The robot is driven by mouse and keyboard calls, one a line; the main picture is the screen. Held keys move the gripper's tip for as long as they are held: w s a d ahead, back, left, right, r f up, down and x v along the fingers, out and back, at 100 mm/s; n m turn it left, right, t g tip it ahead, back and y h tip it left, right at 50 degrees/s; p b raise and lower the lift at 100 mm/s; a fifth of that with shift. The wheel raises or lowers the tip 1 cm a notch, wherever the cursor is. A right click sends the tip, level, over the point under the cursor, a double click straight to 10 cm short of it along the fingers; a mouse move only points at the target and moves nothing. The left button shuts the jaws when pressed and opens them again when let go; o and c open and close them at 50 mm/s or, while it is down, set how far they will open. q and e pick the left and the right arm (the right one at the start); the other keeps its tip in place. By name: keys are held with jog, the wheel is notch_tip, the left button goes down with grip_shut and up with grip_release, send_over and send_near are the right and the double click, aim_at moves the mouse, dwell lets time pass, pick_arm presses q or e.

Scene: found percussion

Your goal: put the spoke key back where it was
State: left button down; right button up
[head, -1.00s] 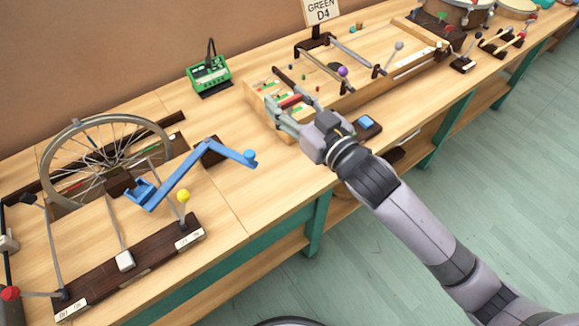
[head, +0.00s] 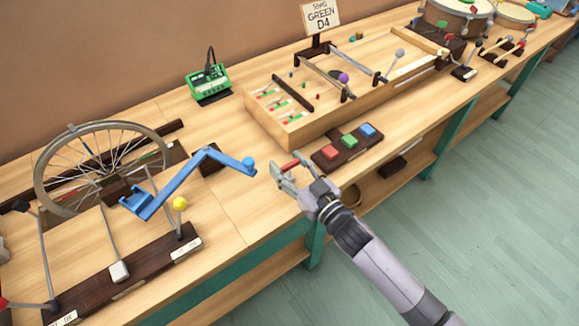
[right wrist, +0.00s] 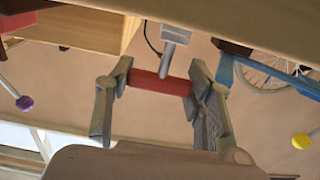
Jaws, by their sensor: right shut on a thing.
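My right gripper (head: 283,175) is shut on a red-handled tool with a grey metal shaft, which I take to be the spoke key (head: 291,165). In the right wrist view the spoke key's red handle (right wrist: 158,82) lies crosswise between the two fingers, its grey metal part pointing away from the palm. The gripper is near the table's front edge, left of the dark block with coloured buttons. The spoked wheel (head: 100,165) stands at the left of the table; part of it also shows in the right wrist view (right wrist: 268,75). My left gripper is not in view.
A blue crank arm (head: 190,180) and a yellow-knobbed lever (head: 180,204) stand at left. The button block (head: 346,147) and a wooden box instrument (head: 300,128) are to the right. A green device (head: 209,82) stands behind. Bare tabletop (head: 230,140) lies between.

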jog(key=shift+f, duration=0.15)
jog(key=o, duration=1.3)
jog(key=shift+s+d, duration=0.1)
jog(key=shift+s, duration=0.05)
jog(key=v, duration=1.1)
jog(key=shift+s+d+b, duration=0.2)
jog(key=shift+s+b, duration=0.05)
jog(key=shift+b, duration=0.05)
